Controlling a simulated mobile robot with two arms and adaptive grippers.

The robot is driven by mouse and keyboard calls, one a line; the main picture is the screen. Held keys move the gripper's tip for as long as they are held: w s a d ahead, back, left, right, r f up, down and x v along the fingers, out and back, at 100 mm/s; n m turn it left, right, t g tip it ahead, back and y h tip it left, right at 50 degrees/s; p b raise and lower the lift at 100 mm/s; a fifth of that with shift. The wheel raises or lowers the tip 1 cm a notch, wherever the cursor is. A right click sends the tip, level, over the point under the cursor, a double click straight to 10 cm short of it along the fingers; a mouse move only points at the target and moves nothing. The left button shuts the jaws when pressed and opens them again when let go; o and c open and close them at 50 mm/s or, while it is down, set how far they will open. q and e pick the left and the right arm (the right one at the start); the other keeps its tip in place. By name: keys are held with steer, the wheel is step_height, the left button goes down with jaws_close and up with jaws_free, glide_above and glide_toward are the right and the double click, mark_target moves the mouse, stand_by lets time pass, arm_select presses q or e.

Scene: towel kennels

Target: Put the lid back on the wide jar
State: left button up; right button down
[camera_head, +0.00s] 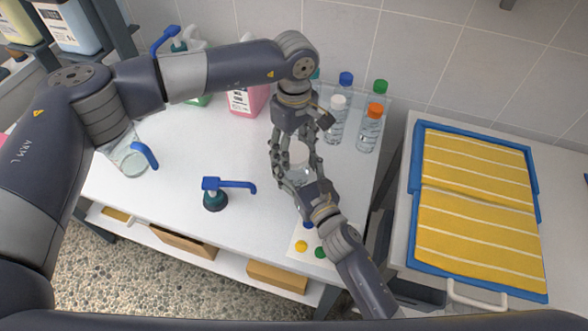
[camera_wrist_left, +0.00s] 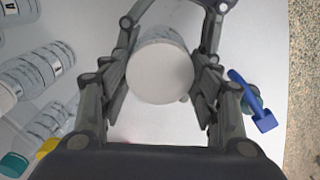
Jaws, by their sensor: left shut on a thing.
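A round white lid (camera_wrist_left: 160,72) fills the middle of the left wrist view, between the fingers of my left gripper (camera_wrist_left: 160,85). The clear wide jar (camera_wrist_left: 160,34) shows behind the lid's upper edge; I cannot tell if lid and jar touch. In the head view my left gripper (camera_head: 297,158) points down and is shut on the lid (camera_head: 298,160). The jar (camera_head: 298,175) is just below, partly hidden by fingers. My right gripper (camera_head: 297,178) comes from the front with its fingers beside the jar; their grip on it is unclear.
Bottles with blue, white, green and orange caps (camera_head: 368,133) stand to the right on the white table (camera_head: 180,215). A blue-handled pump (camera_head: 215,190) stands front left, a clear jug (camera_head: 130,160) farther left. A blue tray with yellow towels (camera_head: 418,200) lies on the right counter.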

arm_select(q)
steer(key=m, duration=0.6)
steer(key=shift+m, duration=0.4)
steer(key=m, duration=0.5)
steer(key=o, duration=1.1)
steer(key=shift+o, duration=0.2)
steer(key=shift+r, duration=2.25)
steer(key=shift+c, duration=0.2)
